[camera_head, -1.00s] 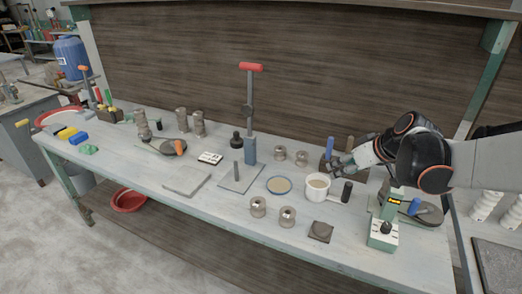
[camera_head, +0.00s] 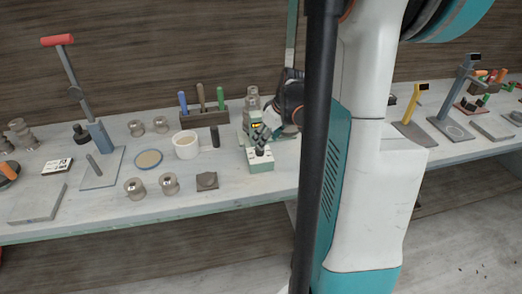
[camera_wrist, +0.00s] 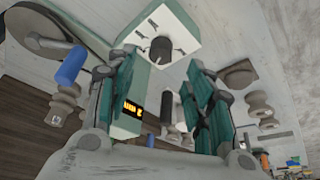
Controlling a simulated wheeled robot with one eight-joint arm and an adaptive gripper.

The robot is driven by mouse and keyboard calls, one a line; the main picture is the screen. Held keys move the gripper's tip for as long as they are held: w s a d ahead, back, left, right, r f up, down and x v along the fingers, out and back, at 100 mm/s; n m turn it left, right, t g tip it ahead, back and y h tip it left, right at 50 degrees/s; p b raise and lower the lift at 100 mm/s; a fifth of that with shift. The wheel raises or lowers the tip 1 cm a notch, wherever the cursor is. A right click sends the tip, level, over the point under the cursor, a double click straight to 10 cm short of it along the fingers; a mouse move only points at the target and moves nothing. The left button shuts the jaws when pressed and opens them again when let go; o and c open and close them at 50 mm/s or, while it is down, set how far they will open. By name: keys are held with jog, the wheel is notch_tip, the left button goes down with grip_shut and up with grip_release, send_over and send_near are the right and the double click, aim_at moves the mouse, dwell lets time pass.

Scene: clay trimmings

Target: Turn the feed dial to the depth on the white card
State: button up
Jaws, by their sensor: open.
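The feed device is a small green machine with a pale base (camera_head: 261,165) and a lit yellow display (camera_wrist: 133,108) whose characters I cannot read surely. Its black feed dial (camera_head: 260,151) sits on the base; in the wrist view the dial (camera_wrist: 161,50) shows between and beyond my fingertips, with short marks around it. My gripper (camera_head: 262,140) is open above the dial, with a finger on either side in the wrist view (camera_wrist: 160,68). I cannot tell whether it touches. The white card (camera_head: 57,166) with black marks lies far left on the bench; its writing is too small to read.
A white cup (camera_head: 186,146), a black cylinder (camera_head: 215,136) and a tool block (camera_head: 204,119) stand left of the device. Spools (camera_head: 169,184) and a dark square block (camera_head: 207,180) lie nearer the front edge. A red-handled press (camera_head: 78,90) stands at left.

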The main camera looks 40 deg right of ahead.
jog(key=b+x, duration=0.1)
jog(key=x, duration=0.5)
jog(key=shift+w+f+b, duration=0.15)
jog(key=shift+f+b, duration=0.05)
jog(key=shift+b, duration=0.2)
jog(key=c, duration=1.1)
